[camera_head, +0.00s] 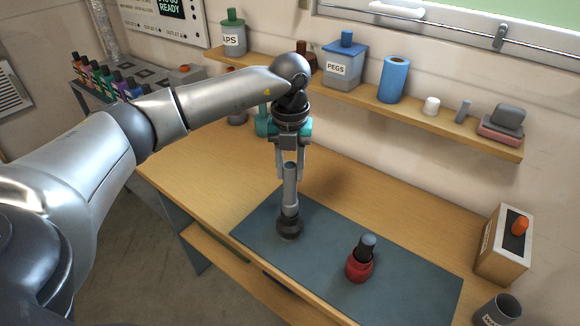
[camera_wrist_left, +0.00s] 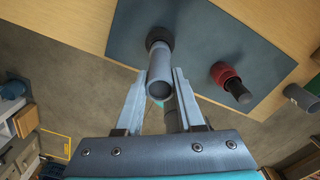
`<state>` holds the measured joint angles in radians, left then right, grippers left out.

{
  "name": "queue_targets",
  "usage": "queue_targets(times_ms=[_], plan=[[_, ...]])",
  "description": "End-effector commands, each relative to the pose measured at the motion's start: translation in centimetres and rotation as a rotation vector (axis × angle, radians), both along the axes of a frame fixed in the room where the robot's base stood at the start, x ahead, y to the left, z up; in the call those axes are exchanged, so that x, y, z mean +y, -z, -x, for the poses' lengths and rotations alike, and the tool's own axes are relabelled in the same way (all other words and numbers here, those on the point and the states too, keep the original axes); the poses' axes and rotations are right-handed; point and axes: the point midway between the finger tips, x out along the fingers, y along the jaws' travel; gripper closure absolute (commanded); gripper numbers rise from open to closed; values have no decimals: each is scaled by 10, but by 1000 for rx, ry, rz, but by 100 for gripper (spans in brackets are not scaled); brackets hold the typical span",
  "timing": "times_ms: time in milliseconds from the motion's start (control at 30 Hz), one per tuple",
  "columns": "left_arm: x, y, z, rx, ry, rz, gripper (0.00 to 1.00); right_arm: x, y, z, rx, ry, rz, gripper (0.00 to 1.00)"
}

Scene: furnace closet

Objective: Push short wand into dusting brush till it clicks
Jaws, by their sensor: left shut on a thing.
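The short wand (camera_head: 289,188) is a grey tube standing about upright over the blue-grey mat. Its lower end meets a dark round piece (camera_head: 288,226) on the mat, which looks like the dusting brush; I cannot tell how deep the tube sits in it. My left gripper (camera_head: 290,172) points down and is shut on the upper part of the wand. In the left wrist view the wand (camera_wrist_left: 160,72) shows its open top end between the two fingers, with the dark piece (camera_wrist_left: 158,39) beyond it. My right gripper is in neither view.
A red fitting with a dark grey top (camera_head: 360,262) stands on the mat (camera_head: 415,285), to the right of the wand. A box with an orange knob (camera_head: 503,245) and a dark cup (camera_head: 497,311) are at the right. A wall shelf (camera_head: 400,105) with containers runs behind.

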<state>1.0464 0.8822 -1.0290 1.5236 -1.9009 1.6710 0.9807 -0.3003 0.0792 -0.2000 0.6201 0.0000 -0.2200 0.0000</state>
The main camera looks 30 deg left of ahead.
Motion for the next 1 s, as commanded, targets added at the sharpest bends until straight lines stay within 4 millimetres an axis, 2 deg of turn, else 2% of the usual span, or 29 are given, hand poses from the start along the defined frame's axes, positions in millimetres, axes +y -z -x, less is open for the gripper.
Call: queue_targets(times_ms=[333,367,600,667,1000], plan=[[0,9,0,0,0,0,100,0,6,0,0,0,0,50],[0,9,0,0,0,0,62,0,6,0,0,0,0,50],[0,8,0,0,0,0,35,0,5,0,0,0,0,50],[0,8,0,0,0,0,28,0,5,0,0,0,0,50],[0,5,0,0,0,0,28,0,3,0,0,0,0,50]])
